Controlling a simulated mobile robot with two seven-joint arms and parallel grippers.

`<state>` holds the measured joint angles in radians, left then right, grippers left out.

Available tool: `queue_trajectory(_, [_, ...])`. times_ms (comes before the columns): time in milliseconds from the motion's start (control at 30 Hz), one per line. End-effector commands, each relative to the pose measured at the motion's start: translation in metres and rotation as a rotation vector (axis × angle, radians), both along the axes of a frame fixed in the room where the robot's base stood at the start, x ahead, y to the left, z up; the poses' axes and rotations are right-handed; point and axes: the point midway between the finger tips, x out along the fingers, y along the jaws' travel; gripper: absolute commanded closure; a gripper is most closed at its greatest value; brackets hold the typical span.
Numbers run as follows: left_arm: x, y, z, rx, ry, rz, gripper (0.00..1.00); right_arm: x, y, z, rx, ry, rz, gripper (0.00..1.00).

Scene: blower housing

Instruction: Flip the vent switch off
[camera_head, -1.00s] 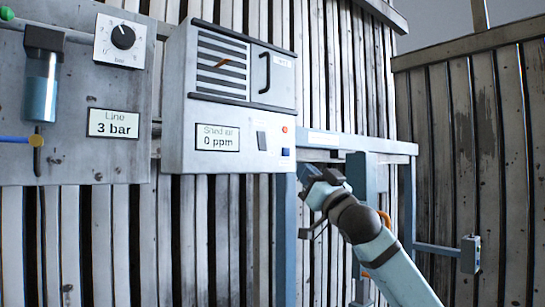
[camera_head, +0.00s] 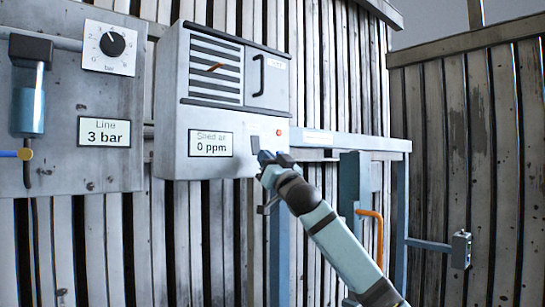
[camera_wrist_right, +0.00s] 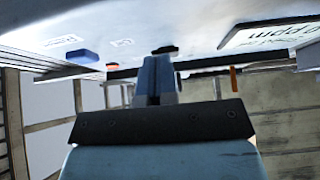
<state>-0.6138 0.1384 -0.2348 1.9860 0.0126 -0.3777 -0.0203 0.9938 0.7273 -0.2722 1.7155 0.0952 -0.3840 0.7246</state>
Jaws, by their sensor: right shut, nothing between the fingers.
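The blower housing (camera_head: 172,110) is a pale grey wall box with a louvred vent and a "Shed air 0 ppm" display. The vent switch looks to be the dark rocker (camera_head: 255,143) right of that display. My right gripper (camera_head: 266,157) is shut and empty, with its tips at the lower right of the rocker. In the right wrist view the closed fingers (camera_wrist_right: 155,82) point at the panel, and a dark piece (camera_wrist_right: 165,49), likely the rocker, sits just beyond the tips. I cannot tell whether they touch. My left gripper is not in view.
An orange light (camera_head: 279,132) is right of the rocker. A blue button (camera_wrist_right: 83,56) shows in the wrist view. A gauge board (camera_head: 110,165) with a dial is at left. A blue frame (camera_head: 370,143) with an orange handle (camera_head: 376,230) stands behind my arm.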

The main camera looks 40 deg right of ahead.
Motion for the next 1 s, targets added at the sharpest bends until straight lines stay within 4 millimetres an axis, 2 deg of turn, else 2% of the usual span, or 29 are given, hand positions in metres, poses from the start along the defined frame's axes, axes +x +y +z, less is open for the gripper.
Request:
queue_trajectory(333, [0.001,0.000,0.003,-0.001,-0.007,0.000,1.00,0.001,0.000,-0.001,0.001,-0.003,0.001,1.00])
queue_trajectory(633, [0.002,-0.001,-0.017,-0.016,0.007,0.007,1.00,0.015,0.002,-0.009,0.016,-0.126,0.003,1.00])
queue_trajectory(667, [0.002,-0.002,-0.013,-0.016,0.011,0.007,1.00,0.013,0.001,-0.004,0.011,-0.125,0.000,1.00])
queue_trajectory(1000, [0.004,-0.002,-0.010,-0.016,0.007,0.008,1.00,0.013,0.000,-0.005,0.010,-0.121,0.001,1.00])
